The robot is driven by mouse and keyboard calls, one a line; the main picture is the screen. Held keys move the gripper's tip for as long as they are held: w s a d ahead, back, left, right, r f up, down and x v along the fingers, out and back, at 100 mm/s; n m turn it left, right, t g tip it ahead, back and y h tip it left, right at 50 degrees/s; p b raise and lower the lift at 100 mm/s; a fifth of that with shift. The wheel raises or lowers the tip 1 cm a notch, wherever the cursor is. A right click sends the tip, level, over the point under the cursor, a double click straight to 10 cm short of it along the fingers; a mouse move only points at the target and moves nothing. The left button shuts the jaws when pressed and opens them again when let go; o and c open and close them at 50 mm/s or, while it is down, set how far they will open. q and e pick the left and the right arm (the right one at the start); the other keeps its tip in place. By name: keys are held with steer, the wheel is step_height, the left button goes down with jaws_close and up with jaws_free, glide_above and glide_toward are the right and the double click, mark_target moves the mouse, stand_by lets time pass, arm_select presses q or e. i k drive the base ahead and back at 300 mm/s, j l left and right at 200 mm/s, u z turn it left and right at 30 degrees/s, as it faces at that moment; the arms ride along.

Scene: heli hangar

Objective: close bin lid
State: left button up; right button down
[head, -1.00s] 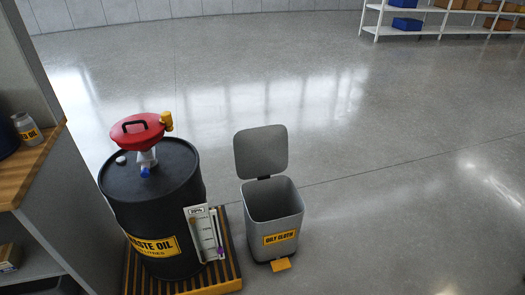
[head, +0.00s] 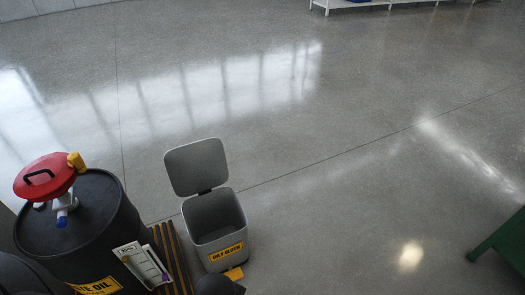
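The grey bin (head: 226,251) labelled "OILY CLOTH" stands on the floor at the lower middle of the head view. Its lid (head: 196,167) is open, standing up at the back of the rim on a dark hinge. The opening faces up and I see no contents inside. A yellow pedal (head: 234,273) sticks out at the foot of its front. Neither of my grippers can be made out. Dark rounded shapes at the bottom edge look like parts of my arms, and no fingers show.
A black waste oil drum (head: 95,235) with a red-lidded funnel (head: 45,176) stands left of the bin on a striped pallet (head: 172,255). A green stand (head: 505,245) is at the right edge. White shelving (head: 375,5) is far back. The floor between is clear.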

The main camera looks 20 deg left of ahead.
mark_target(192, 168)
steer(key=i+l+z, duration=0.2)
steer(key=i+z, duration=0.15)
steer(key=i+l+z, duration=0.15)
steer(key=i+z, duration=0.55)
steer(key=i+j+u, duration=0.1)
steer(key=i+u, duration=0.75)
steer(key=i+l+u, duration=0.3)
steer(key=i+u, duration=0.55)
steer(key=i+j+u, duration=0.1)
steer(key=u, duration=0.35)
steer(key=i+l+u, duration=0.2)
steer(key=i+u, duration=0.2)
steer(key=i+l+u, duration=0.15)
steer(key=u, duration=0.25)
steer(key=i+l+u, duration=0.55)
steer(key=u, duration=0.25)
steer(key=i+l+u, duration=0.2)
steer(key=u, duration=0.25)
steer(key=i+l+u, duration=0.15)
steer(key=u, duration=0.25)
steer(key=l+u, duration=0.4)
steer(key=i+l+u, duration=0.1)
steer(key=l+u, duration=0.2)
steer(key=u, duration=0.15)
